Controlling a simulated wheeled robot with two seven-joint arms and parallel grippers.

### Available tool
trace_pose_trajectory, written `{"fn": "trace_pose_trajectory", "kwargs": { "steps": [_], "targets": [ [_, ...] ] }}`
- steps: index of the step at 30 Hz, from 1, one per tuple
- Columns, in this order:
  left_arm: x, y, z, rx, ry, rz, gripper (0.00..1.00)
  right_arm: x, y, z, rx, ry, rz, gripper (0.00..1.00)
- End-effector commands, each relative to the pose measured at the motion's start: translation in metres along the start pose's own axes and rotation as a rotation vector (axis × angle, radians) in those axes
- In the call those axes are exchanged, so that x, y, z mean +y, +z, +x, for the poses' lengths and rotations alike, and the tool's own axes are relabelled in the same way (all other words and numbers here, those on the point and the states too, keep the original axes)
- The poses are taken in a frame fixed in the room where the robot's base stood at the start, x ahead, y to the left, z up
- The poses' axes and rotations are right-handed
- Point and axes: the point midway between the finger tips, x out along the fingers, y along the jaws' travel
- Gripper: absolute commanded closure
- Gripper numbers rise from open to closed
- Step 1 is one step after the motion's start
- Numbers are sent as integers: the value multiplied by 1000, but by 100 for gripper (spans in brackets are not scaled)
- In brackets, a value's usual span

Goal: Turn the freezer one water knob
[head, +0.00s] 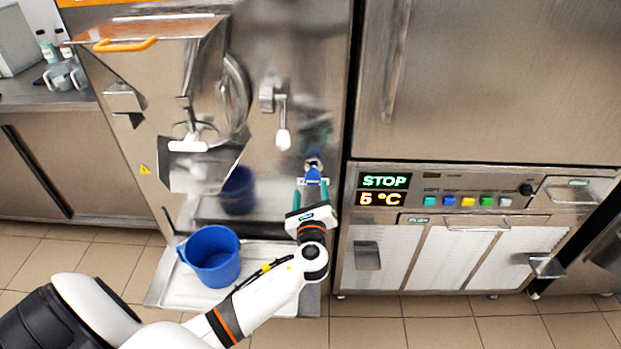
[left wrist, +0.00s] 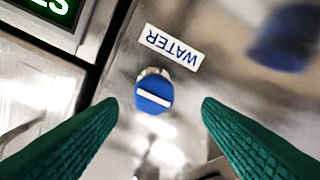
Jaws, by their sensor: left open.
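The water knob is round and blue with a white bar across its face. In the left wrist view the knob (left wrist: 154,92) sits between my two green finger pads, below a white label (left wrist: 171,46) reading WATER upside down. My left gripper (left wrist: 160,108) is open, with a gap between each finger and the knob. In the head view the left gripper (head: 313,184) is at the freezer's steel front, and the blue knob (head: 313,172) shows just beyond it. The freezer (head: 275,175) has a lever with a white handle above the knob. My right gripper is not in view.
A blue jug (head: 212,257) stands on the freezer's steel tray (head: 170,291), left of my left arm. A steel cabinet with a control panel (head: 480,189) reading STOP and 5 °C is on the right. A counter (head: 40,95) with small bottles is at the far left.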

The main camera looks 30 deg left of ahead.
Motion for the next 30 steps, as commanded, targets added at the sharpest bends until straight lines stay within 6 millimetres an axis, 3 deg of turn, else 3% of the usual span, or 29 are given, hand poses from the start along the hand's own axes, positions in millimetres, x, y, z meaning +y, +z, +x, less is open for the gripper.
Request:
{"fn": "trace_pose_trajectory", "kwargs": {
  "steps": [3,9,21,23,30],
  "targets": [
    [1,-1,24,2,0,1,41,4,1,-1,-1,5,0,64],
    [0,0,50,0,0,-1,41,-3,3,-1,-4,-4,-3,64],
    [0,0,58,-2,-1,-3,41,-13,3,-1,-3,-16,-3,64],
    [0,0,58,-2,-1,-3,47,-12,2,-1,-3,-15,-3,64],
    [0,0,58,-2,0,-3,85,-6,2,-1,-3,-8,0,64]
  ]
}}
